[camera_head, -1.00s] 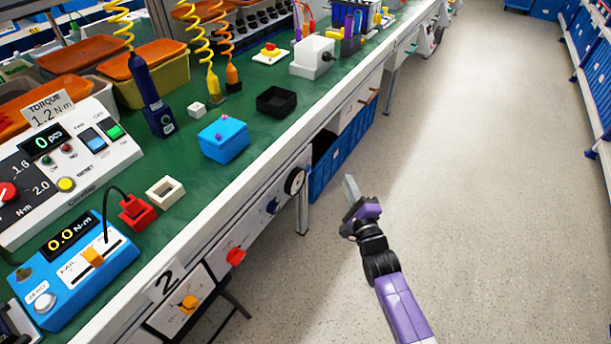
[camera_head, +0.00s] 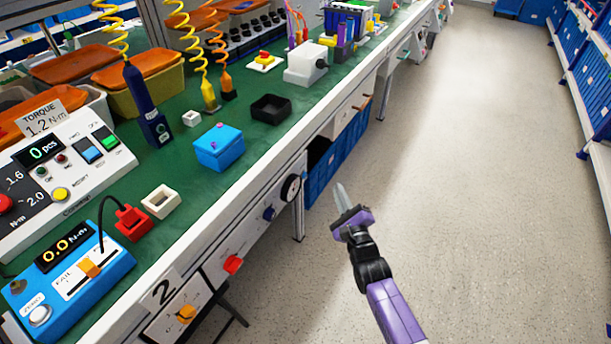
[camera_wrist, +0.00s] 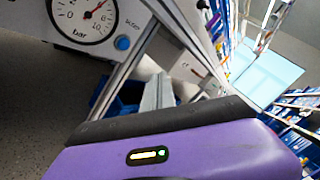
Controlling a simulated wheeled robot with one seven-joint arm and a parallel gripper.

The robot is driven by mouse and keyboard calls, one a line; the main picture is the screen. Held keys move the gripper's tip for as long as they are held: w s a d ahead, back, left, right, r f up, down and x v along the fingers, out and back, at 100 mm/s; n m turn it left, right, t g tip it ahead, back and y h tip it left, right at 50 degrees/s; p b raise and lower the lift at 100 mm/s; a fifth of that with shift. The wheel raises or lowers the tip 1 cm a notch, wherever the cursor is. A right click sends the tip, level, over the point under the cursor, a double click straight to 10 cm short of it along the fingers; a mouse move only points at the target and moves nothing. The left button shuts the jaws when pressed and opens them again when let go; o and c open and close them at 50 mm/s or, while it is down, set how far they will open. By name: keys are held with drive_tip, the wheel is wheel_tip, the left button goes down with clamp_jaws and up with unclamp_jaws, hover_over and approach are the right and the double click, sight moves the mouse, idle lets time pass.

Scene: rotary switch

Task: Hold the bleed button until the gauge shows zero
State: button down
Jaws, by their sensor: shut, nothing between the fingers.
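The round gauge (camera_head: 291,188) is on the front panel under the bench edge. In the wrist view its white dial (camera_wrist: 83,16), marked bar, is cut off by the top edge; its needle points up and right, its exact reading unclear. The blue bleed button (camera_head: 269,213) is on the same panel, beside the gauge; the wrist view also shows it (camera_wrist: 123,43), with nothing touching it. My gripper (camera_head: 341,193) is shut and empty over the aisle, to the right of the panel and apart from it. Its fingers (camera_wrist: 158,92) show in the wrist view.
A red knob (camera_head: 233,264) and an orange switch (camera_head: 187,314) sit farther along the bench front. The green bench top (camera_head: 215,185) holds a blue box (camera_head: 219,148) and a black tray (camera_head: 271,109). Blue bins (camera_head: 335,165) stand under the bench. The aisle floor (camera_head: 470,180) is clear.

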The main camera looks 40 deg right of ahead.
sight(304, 175)
drive_tip(key=w+a, duration=0.2)
drive_tip(key=w, duration=0.5)
drive_tip(key=shift+a+p, duration=0.3)
drive_tip(key=shift+p, duration=0.05)
drive_tip(key=shift+w, duration=0.1)
idle(1.7)
drive_tip(key=shift+w+a, duration=0.1)
drive_tip(key=shift+w, duration=0.15)
drive_tip(key=shift+w+a+b, duration=0.2)
drive_tip(key=shift+w+b, duration=0.2)
drive_tip(key=shift+w, duration=0.05)
idle(2.0)
drive_tip(key=shift+s, duration=0.1)
idle(1.1)
drive_tip(key=shift+s+d+b, duration=0.3)
drive_tip(key=shift+s+b, duration=0.1)
drive_tip(key=shift+s, duration=0.35)
